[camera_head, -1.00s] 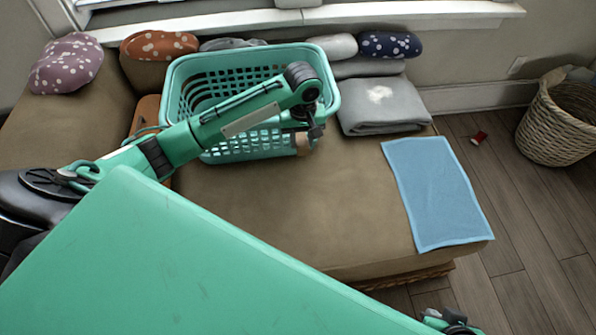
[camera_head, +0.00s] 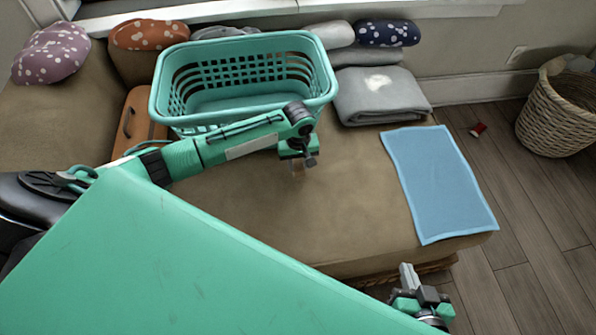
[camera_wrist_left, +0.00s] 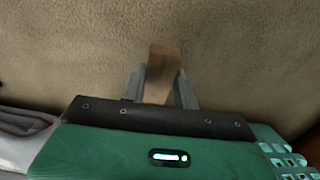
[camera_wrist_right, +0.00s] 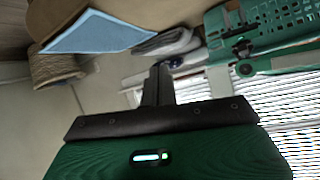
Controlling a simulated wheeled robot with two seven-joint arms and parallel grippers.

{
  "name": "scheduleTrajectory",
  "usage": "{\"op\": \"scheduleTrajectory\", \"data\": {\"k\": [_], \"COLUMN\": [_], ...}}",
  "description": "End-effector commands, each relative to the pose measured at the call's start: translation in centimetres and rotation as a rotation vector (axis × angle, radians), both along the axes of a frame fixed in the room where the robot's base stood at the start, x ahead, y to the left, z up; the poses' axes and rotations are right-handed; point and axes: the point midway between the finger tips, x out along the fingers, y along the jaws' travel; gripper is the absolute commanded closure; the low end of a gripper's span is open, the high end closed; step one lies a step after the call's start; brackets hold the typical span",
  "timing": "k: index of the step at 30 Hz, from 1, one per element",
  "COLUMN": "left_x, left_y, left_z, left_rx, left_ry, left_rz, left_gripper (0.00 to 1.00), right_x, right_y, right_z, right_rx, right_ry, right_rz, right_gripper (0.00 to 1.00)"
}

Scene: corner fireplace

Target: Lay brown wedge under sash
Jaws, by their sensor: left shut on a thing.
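My left gripper (camera_head: 297,158) is shut on the brown wedge (camera_wrist_left: 161,70), which sticks out past the fingertips in the left wrist view. In the head view the wedge (camera_head: 298,170) is a small brown piece under the gripper, in front of the basket and over the tan seat. My right gripper (camera_head: 406,275) is at the bottom right, in front of the seat; its fingers (camera_wrist_right: 157,82) look closed together and empty. The window's white sill (camera_head: 200,14) runs along the top; the sash itself is mostly cut off in the head view. Bright blinds (camera_wrist_right: 240,125) show in the right wrist view.
A teal basket (camera_head: 326,88) stands on the tan seat (camera_head: 340,210). A folded grey blanket (camera_head: 380,100), a blue cloth (camera_head: 440,185) and several cushions lie around it. A wicker basket (camera_head: 556,118) and a small red thing (camera_head: 478,130) are on the floor.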

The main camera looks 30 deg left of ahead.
Motion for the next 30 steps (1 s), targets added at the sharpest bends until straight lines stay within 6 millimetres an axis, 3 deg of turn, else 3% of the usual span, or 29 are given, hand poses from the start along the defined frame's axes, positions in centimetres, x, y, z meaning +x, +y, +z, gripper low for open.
{"op": "scheduleTrajectory", "data": {"k": [10,23,24,27,30], "left_x": [0.0,0.0,0.0,0.0,0.0], "left_y": [0.0,0.0,0.0,0.0,0.0], "left_z": [-3.6,-4.0,-4.1,-4.1,-4.1], "left_rx": [0.002,0.0,0.0,0.0,0.0], "left_ry": [0.001,0.0,0.0,0.0,0.0], "left_rz": [0.0,-0.001,-0.001,-0.001,-0.001], "left_gripper": [0.92,0.92,0.68,0.48,0.48], "right_x": [0.1,0.1,0.1,0.1,0.1], "right_y": [1.7,1.8,1.7,1.7,1.7], "right_z": [0.3,0.6,0.6,0.6,0.6], "right_rx": [0.08,0.085,0.081,0.082,0.082], "right_ry": [-0.118,-0.127,-0.121,-0.124,-0.124], "right_rz": [0.004,0.004,0.004,0.003,0.003], "right_gripper": [1.0,1.0,1.0,1.0,1.0]}}
